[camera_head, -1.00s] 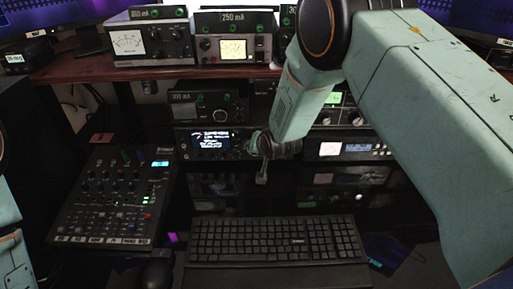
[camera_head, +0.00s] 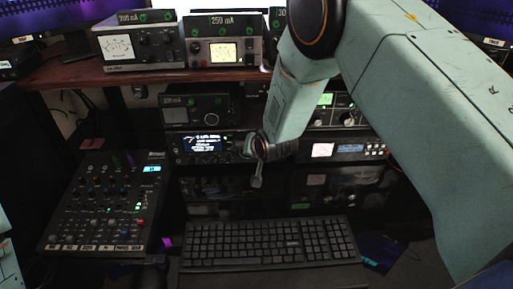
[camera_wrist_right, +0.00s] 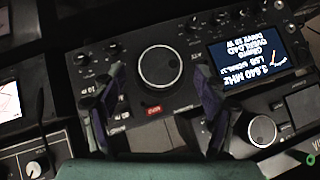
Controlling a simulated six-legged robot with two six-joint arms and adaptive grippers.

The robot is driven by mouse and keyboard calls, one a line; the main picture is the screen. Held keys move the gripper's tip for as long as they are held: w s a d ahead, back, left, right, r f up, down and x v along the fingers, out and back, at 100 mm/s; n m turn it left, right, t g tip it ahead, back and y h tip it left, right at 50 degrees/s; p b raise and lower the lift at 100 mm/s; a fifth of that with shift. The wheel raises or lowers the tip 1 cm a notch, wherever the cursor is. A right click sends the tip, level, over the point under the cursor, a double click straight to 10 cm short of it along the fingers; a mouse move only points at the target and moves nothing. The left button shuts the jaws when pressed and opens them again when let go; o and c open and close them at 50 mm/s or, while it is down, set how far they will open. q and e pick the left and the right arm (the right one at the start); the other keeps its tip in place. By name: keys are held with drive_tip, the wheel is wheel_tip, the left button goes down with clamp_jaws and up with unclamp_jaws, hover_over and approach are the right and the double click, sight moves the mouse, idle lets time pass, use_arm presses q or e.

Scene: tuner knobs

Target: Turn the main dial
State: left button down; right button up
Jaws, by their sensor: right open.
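The main dial (camera_wrist_right: 167,67) is a large round black knob with a pale rim on the front panel of a radio (camera_wrist_right: 160,30). In the right wrist view it lies just beyond and between the two spread fingers of my right gripper (camera_wrist_right: 157,88), which is open and empty. No finger visibly touches the dial. In the head view my right gripper (camera_head: 257,172) is in front of the radio, right of its lit screen (camera_head: 203,143), and hides the dial. A lit screen (camera_wrist_right: 248,55) also shows in the wrist view. My left gripper is out of view.
A smaller knob (camera_wrist_right: 262,130) is on a neighbouring unit near the right finger. A mixer (camera_head: 108,203) and a keyboard (camera_head: 270,245) lie below on the desk. Metered boxes (camera_head: 222,47) stand on the shelf above. Another radio unit (camera_head: 345,150) is to the right.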

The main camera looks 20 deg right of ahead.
drive_tip(key=v, duration=1)
idle(1.2)
